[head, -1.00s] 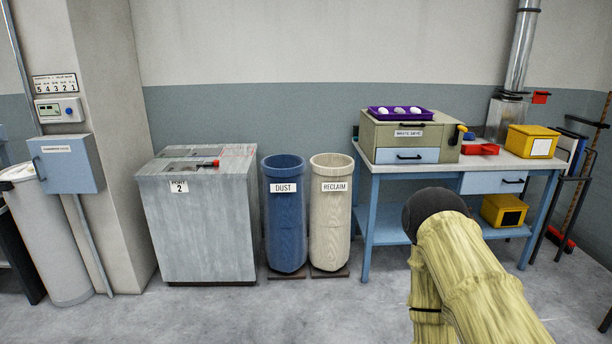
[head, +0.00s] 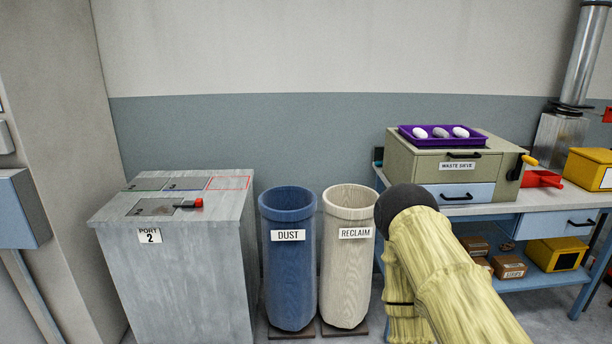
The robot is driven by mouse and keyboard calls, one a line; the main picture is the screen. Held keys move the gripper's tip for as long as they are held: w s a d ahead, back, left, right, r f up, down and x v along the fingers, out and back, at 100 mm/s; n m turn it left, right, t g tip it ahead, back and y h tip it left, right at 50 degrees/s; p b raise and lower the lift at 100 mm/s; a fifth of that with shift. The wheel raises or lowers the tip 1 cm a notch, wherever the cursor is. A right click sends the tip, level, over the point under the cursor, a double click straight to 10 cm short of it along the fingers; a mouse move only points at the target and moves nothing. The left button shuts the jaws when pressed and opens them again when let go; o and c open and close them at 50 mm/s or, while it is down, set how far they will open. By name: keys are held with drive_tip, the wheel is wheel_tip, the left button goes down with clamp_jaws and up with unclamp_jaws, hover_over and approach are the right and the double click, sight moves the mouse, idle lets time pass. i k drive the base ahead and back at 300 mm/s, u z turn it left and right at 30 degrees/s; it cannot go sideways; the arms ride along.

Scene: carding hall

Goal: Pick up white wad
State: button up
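A purple tray (head: 408,140) lies on top of the waste sieve box (head: 397,161). It holds three small rounded wads in a row: a white wad on the left (head: 419,132), a greyer wad in the middle (head: 440,132) and another white wad on the right (head: 461,132). My arm, in a yellowish sleeve with a dark rounded end, rises at the lower right, in front of the workbench. My gripper does not show in this view.
The sieve stands on a bench (head: 551,199) with a red scoop (head: 541,179) and a yellow bin (head: 590,168). Brown boxes (head: 509,267) lie on its lower shelf. Left stand a blue DUST bin (head: 288,270), a cream RECLAIM bin (head: 346,275) and a grey PORT 2 cabinet (head: 185,280).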

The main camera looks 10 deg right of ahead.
sight(418, 133)
drive_tip(key=z, duration=0.25)
drive_tip(key=i, duration=1.55)
drive_tip(key=z, duration=0.35)
